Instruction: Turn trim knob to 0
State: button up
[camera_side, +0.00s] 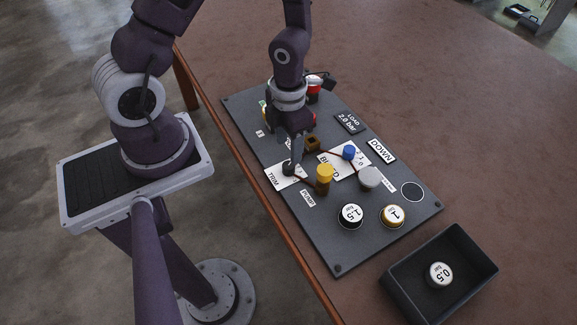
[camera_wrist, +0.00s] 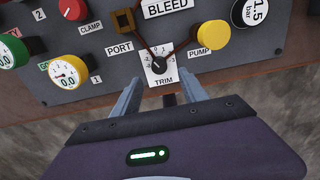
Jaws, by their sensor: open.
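The trim knob (camera_wrist: 158,66) is a small black knob on a white dial card (camera_wrist: 160,52) marked TRIM, with 0 at the top of its scale. Its pointer is too small to read surely. My gripper (camera_wrist: 162,86) is open, its two fingers either side of the card's lower edge and short of the knob in the wrist view. In the side view my gripper (camera_side: 292,152) is low over the panel at the trim knob (camera_side: 289,169). I cannot tell whether a finger touches it.
The dark panel (camera_side: 318,238) lies on a brown table. A yellow PUMP knob (camera_wrist: 211,34) is right of the trim dial; a brown square port (camera_wrist: 123,21) is up left, with a dark cord nearby. Gauge weights (camera_side: 351,215) stand nearby. A black tray (camera_side: 405,288) holds a 0.5 bar piece.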

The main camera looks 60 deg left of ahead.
aim_at(288, 165)
jog(key=shift+f, duration=4)
grip_shut()
